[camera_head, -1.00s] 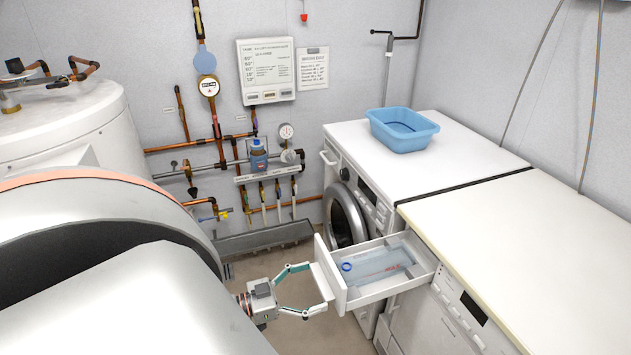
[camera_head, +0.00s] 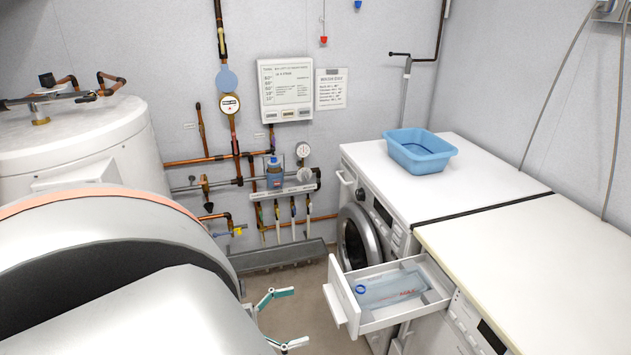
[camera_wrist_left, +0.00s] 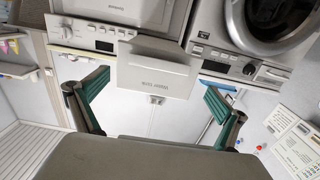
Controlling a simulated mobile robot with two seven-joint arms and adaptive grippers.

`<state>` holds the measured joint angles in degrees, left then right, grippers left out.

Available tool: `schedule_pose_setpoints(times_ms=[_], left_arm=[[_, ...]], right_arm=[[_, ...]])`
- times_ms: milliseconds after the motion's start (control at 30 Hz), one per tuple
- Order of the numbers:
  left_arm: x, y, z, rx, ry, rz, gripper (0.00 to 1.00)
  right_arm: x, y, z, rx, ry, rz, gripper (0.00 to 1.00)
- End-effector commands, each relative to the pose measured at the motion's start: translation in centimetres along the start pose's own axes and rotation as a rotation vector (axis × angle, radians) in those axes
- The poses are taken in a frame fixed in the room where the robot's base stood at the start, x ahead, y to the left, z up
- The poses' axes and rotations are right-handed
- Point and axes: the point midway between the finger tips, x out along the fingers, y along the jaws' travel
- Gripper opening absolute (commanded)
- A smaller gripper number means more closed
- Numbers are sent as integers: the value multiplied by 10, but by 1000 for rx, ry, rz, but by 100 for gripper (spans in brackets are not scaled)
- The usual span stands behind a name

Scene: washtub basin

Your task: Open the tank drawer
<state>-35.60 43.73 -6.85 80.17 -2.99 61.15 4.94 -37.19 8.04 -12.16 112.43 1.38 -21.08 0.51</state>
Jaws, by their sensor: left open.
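The white tank drawer (camera_head: 352,306) stands pulled out from the front of the right-hand machine in the head view. A clear bluish container (camera_head: 390,289) lies inside it. The drawer's front panel (camera_wrist_left: 158,70) shows upside down in the left wrist view, with printing too small to read. My left gripper (camera_head: 290,317) is open and empty, to the left of the drawer front and apart from it. Its two green-padded fingers (camera_wrist_left: 157,97) are spread wide in the left wrist view. My right gripper is not in view.
A washing machine (camera_head: 357,237) with a round door stands left of the drawer. A blue basin (camera_head: 420,151) sits on top. A white boiler tank (camera_head: 75,142) is at the left. Pipes and a grey trough (camera_head: 280,257) line the back wall. Floor between is clear.

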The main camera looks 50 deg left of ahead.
Motion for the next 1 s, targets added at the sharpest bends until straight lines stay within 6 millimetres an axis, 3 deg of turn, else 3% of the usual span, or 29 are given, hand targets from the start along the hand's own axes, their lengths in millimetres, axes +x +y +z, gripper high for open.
schedule_pose_setpoints(times_ms=[100, 300, 1000], left_arm=[[-22, 0, 1, -1, -3, 0, 100], [-41, 0, 1, 0, -1, 0, 100], [-43, 1, 1, 0, -1, 0, 100]], right_arm=[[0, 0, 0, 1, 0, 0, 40], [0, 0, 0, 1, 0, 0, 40], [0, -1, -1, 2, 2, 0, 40]])
